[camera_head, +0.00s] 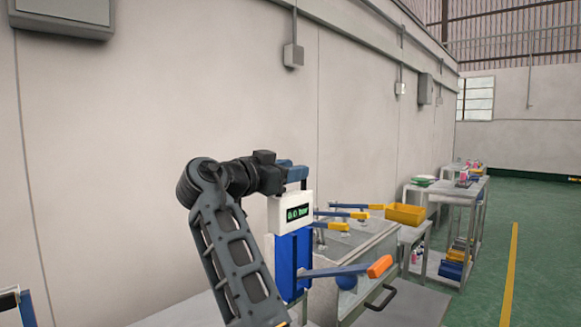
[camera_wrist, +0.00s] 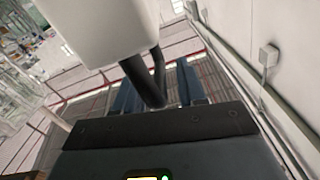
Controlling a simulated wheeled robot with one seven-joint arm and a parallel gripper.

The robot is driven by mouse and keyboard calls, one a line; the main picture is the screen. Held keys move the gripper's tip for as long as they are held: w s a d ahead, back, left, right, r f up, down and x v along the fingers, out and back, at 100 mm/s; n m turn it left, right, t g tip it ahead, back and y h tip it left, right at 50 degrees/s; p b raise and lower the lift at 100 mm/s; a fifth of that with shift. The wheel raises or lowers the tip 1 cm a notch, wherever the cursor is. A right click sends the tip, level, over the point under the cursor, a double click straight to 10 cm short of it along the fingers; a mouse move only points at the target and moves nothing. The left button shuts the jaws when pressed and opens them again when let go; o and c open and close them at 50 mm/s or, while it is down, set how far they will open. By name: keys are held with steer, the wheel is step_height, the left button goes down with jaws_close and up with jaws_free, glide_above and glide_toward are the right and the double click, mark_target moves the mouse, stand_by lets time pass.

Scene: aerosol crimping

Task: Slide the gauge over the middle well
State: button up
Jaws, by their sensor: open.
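The gauge (camera_head: 291,212) is a white box with a green display reading 0.0 bar, at the top of a blue upright part (camera_head: 288,262) in the head view. My gripper (camera_head: 295,170) reaches in from the left, with its blue fingers just above and behind the gauge's top edge. I cannot tell whether they touch it. In the wrist view my gripper (camera_wrist: 156,78) shows blue fingers apart. A white box with black tubes (camera_wrist: 95,28) fills the top left there; I cannot tell whether it is the gauge. The wells are not clearly visible.
A clear-sided tank (camera_head: 360,249) stands right of the gauge. A lever with an orange handle (camera_head: 380,266) sticks out in front, and levers with yellow handles (camera_head: 331,226) lie behind. A yellow bin (camera_head: 405,214) stands farther back. The wall (camera_head: 160,100) runs close behind.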

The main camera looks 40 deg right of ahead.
steer(key=shift+d, duration=0.2)
steer(key=shift+c, duration=0.4)
steer(key=c, duration=0.3)
jaws_close()
steer(key=shift+a+r, duration=0.1)
